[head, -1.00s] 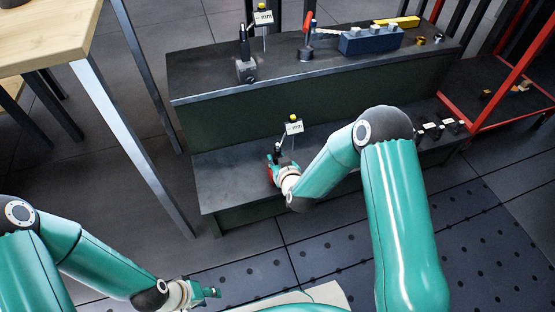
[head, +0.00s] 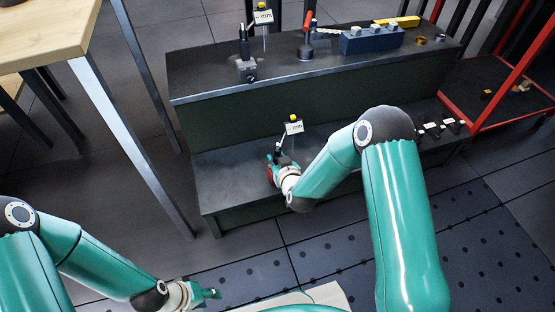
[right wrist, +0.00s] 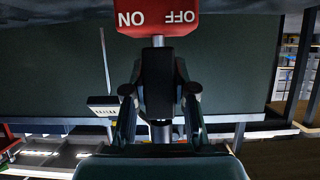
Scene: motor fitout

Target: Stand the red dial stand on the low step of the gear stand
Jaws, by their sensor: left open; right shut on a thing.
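The red dial stand has a red base marked ON and OFF, which shows upside down in the right wrist view (right wrist: 157,18), a dark post and a white-faced dial with a yellow top (head: 293,127). My right gripper (right wrist: 158,95) is shut on its post. The stand is upright at the left part of the low step (head: 225,178) of the gear stand. The base is at the step's surface; I cannot tell whether it touches. In the head view my right gripper (head: 279,163) partly hides the base. My left gripper (head: 211,293) is open and empty, low over the floor.
On the upper step stand a dark dial stand (head: 246,70), a red-handled tool (head: 307,45), a blue block (head: 370,41) and a yellow box (head: 398,21). Small parts (head: 437,128) sit at the low step's right. A wooden table (head: 45,35) is at left.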

